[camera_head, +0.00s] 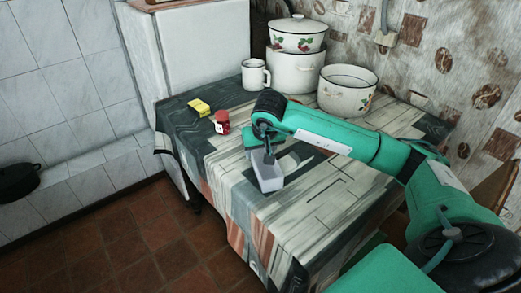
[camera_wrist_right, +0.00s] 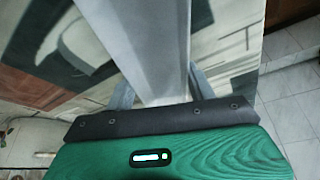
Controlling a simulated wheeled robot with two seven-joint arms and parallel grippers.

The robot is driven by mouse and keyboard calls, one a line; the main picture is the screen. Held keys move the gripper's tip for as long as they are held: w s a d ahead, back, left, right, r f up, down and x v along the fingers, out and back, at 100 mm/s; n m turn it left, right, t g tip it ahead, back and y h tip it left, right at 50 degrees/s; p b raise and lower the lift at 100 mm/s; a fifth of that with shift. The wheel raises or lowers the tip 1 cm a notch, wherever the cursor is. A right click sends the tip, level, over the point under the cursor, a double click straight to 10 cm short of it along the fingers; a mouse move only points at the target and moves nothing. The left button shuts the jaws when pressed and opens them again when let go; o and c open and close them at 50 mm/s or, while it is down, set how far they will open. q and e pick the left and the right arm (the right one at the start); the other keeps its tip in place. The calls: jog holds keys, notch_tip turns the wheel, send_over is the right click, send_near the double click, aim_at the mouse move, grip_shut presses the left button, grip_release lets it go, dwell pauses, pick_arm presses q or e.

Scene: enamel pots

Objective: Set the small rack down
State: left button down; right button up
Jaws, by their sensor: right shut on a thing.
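The small rack (camera_head: 266,179) is a pale grey, box-shaped piece near the front left part of the table (camera_head: 325,205). My right gripper (camera_head: 269,158) comes down on it from above and is shut on it. In the right wrist view the rack (camera_wrist_right: 155,45) runs away between the two grey fingers of the gripper (camera_wrist_right: 160,88). The rack is at or just above the tabletop; I cannot tell whether it touches. My left gripper is not in view.
A red tin (camera_head: 222,122) and a yellow box (camera_head: 199,107) lie left of the rack. A white mug (camera_head: 255,75), stacked enamel pots (camera_head: 296,72) and an open pot (camera_head: 346,92) stand at the back. The table is bare right of the rack.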

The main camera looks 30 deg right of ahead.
jog(key=shift+f, duration=0.1)
jog(key=o, duration=1.1)
jog(key=shift+c, duration=0.2)
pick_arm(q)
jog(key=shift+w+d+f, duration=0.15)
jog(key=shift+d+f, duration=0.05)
pick_arm(e)
jog(key=shift+r, duration=0.2)
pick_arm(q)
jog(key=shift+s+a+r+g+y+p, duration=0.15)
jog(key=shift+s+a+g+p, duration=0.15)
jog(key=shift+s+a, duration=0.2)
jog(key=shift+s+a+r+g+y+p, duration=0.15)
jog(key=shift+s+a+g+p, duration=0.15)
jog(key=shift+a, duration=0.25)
pick_arm(e)
jog(key=v, duration=1.2)
jog(key=shift+f, duration=0.1)
